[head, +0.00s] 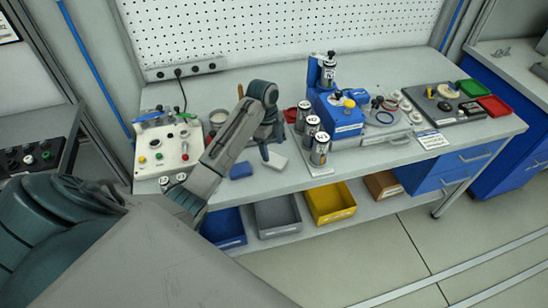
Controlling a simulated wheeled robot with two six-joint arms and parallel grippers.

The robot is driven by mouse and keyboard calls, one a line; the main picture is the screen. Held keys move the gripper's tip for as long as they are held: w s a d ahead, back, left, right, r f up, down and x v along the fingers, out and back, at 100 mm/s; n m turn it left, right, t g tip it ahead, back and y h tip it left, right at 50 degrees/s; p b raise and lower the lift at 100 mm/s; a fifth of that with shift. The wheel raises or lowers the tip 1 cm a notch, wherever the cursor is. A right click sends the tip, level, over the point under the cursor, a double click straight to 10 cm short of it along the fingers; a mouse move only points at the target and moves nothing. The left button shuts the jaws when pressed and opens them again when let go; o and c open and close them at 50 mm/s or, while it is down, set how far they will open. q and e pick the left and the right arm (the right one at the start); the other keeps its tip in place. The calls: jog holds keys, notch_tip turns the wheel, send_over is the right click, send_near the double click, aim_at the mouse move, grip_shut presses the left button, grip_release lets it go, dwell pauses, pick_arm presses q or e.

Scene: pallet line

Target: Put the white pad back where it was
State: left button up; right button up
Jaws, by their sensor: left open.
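The white pad (276,162) lies flat on the grey workbench (215,205), near its front edge. A blue pad (241,170) lies to its left, apart from it. My left gripper (271,146) points down just behind and above the white pad, with its jaws open. My own wrist partly hides the jaws, and I cannot tell whether they touch the pad. My right gripper is not in view.
A white control panel (168,149) with coloured buttons stands at left. Several labelled cylinders (320,149) and a blue machine (340,118) stand right of the gripper. Bins, including a yellow one (331,203), sit on the lower shelf. Bench front between panel and cylinders is partly clear.

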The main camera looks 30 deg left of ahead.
pick_arm(q)
jog(key=shift+a+r+b, duration=0.25)
jog(key=shift+r+b, duration=0.05)
jog(key=shift+r, duration=0.7)
jog(key=r+p, duration=0.2)
jog(key=r, duration=0.1)
jog(key=r+p, duration=0.1)
jog(key=shift+a+r, duration=0.3)
jog(key=shift+r, duration=0.05)
jog(key=shift+f, duration=0.1)
